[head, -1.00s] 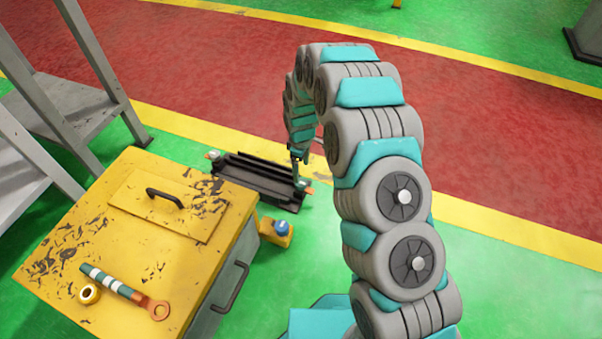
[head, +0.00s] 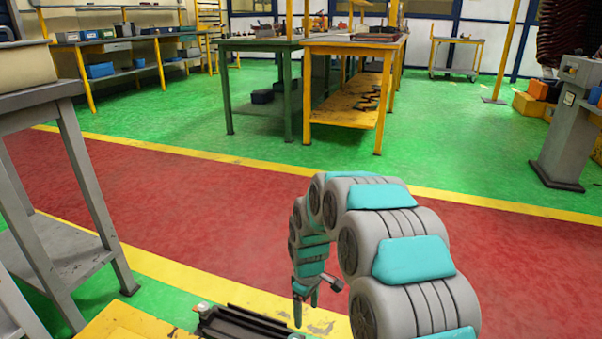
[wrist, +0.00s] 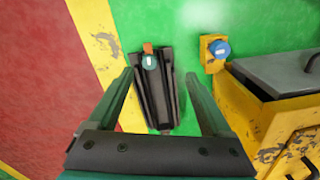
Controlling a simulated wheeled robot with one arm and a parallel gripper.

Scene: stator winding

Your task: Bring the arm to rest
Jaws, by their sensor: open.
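My arm (head: 395,240) arches over in the head view, with its grey and teal links bent down at the far end. My gripper (head: 305,305) hangs from it, pointing down. In the wrist view my gripper (wrist: 159,78) shows two fingers spread apart with nothing held between them. Below and beyond the fingertips is a black ribbed rack (wrist: 158,100) on the floor, with a teal and orange piece (wrist: 149,62) at its end. The rack also shows at the bottom of the head view (head: 245,325).
A yellow cabinet (wrist: 268,118) stands at the right of the wrist view, beside a small yellow box with a blue top (wrist: 215,52). A grey metal stand (head: 95,185) is at left. Green and yellow workbenches (head: 350,95) stand farther off. The red lane (head: 180,190) is clear.

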